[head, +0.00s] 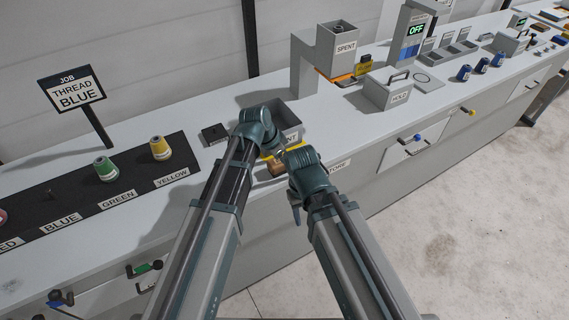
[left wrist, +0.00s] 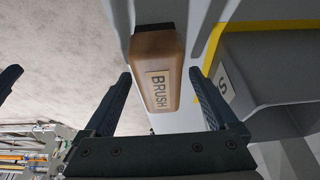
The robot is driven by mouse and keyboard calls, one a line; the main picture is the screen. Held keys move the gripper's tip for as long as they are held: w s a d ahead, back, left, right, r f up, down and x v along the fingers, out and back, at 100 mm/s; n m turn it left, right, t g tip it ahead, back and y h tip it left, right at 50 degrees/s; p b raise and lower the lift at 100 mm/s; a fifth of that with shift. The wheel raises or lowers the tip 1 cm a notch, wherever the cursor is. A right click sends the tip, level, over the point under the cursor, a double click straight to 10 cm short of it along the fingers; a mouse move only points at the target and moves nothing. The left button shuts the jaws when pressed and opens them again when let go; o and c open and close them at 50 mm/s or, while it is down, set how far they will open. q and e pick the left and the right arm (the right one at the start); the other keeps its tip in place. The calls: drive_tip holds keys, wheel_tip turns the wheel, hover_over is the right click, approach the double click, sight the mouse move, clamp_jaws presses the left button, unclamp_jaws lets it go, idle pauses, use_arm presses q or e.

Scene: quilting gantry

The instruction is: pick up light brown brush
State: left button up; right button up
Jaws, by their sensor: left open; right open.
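The light brown brush (left wrist: 160,100), a block lettered BRUSH with a dark end, lies between the spread fingers of my left gripper (left wrist: 160,76) in the left wrist view. The fingers stand apart from its sides; no grip shows. In the head view the brush (head: 276,170) shows small and brown at the bench's front edge, partly covered by my arms. My left gripper is hidden there behind its own wrist. My right gripper (head: 296,204) is just right of and nearer than the brush, mostly covered by its wrist, holding nothing visible.
A grey bin (head: 287,118) with yellow edging stands right behind the brush. A thread rack (head: 128,172) with green and yellow spools is to the left. Bare floor lies in front.

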use_arm(q)
clamp_jaws()
idle(0.5)
drive_tip(key=shift+r, duration=0.1)
wheel_tip(320, 180, up, 10)
drive_tip(key=p, duration=1)
drive_tip(key=shift+r+p, duration=0.25)
drive_tip(key=shift+p, duration=0.05)
drive_tip(key=shift+f, duration=0.1)
